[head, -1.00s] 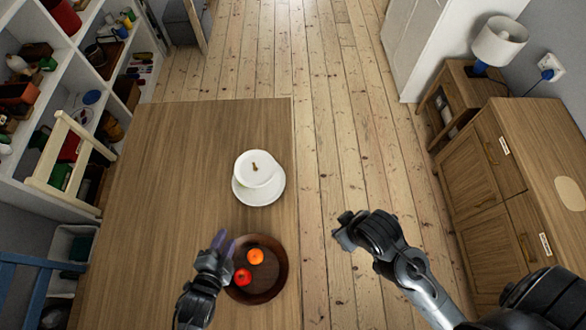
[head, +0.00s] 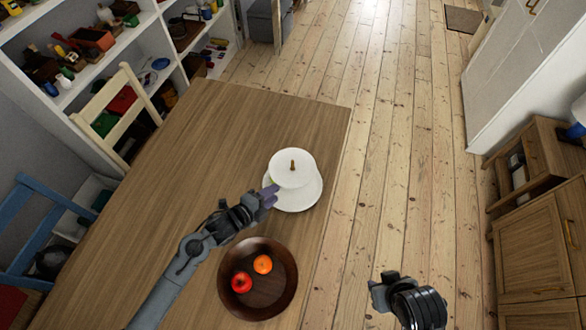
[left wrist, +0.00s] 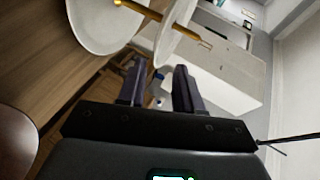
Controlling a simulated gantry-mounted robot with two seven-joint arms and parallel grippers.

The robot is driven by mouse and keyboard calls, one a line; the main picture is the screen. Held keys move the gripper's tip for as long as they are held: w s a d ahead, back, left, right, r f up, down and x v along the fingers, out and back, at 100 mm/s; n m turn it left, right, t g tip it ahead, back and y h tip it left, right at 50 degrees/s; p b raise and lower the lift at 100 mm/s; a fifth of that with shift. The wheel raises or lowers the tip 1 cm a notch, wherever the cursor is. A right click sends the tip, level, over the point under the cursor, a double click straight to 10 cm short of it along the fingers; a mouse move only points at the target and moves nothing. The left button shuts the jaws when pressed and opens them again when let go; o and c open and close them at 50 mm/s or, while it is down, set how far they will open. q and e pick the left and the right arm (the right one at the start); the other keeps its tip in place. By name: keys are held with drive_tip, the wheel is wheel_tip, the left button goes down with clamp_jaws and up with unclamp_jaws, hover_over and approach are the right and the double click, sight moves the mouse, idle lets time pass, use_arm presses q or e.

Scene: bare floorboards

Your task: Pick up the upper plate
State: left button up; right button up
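A white two-tier stand is on the table. Its round upper plate (head: 291,170) has a short brown stem on top and sits above a wider lower plate (head: 294,205). In the left wrist view, the upper plate (left wrist: 172,32) is nearly edge-on, with the lower plate (left wrist: 95,28) to its left and a gold stem passing through. My left gripper (head: 270,194) is at the stand's left side. Its fingers (left wrist: 158,85) are apart, with the upper plate's rim just ahead of the gap; contact is unclear. My right gripper (head: 385,285) is off the table's right side, its fingers unclear.
A dark wooden bowl (head: 284,295) with a red apple (head: 241,282) and an orange (head: 262,264) stands close to the left forearm. The table (head: 225,135) is clear behind the stand. Chairs (head: 115,100) stand at the left, a cabinet (head: 545,245) at the right.

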sight(286, 185)
use_arm(q)
drive_tip(key=shift+x, duration=3)
drive_tip(key=shift+f, duration=0.15)
drive_tip(key=shift+a, duration=0.1)
clamp_jaws()
